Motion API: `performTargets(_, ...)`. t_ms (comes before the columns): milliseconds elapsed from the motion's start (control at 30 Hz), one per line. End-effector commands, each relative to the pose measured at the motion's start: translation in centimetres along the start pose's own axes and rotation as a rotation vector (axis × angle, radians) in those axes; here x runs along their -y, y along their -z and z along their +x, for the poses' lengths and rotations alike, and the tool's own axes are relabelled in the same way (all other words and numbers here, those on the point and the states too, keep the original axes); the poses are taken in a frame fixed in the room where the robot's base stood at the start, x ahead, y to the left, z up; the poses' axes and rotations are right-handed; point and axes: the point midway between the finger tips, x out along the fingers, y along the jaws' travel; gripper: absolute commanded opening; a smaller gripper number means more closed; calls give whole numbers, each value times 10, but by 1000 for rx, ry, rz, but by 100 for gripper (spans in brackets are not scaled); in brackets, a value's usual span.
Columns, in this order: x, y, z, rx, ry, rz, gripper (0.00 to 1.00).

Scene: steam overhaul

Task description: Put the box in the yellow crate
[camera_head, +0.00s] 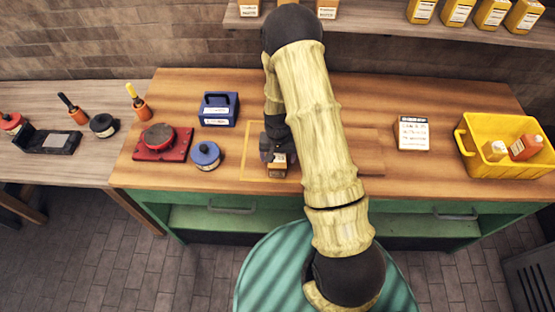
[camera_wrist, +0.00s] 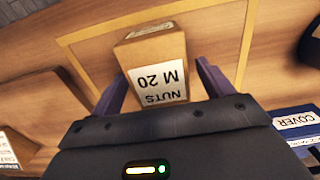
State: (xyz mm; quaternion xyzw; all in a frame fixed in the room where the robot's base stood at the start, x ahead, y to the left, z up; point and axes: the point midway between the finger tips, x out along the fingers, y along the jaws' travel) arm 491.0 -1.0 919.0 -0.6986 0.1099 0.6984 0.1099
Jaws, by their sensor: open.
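The box (camera_wrist: 157,65) is a small tan carton with a white label reading "NUTS M 20". It stands on the wooden bench inside a yellow outlined area, and it also shows in the head view (camera_head: 277,170). My gripper (camera_wrist: 165,88) is open, with a dark finger on each side of the box; I cannot tell whether either touches it. In the head view my gripper (camera_head: 275,153) is partly hidden by my arm.
A shelf (camera_head: 390,20) with several boxes runs above the back.

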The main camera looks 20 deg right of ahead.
Motion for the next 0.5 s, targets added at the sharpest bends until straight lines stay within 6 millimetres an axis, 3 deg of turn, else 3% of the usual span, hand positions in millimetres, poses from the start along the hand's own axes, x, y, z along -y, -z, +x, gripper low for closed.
performTargets(367, 0, 0, 0, 0, 0, 0, 80)
performTargets(400, 0, 0, 0, 0, 0, 0, 78)
performTargets(500, 0, 0, 0, 0, 0, 0, 58)
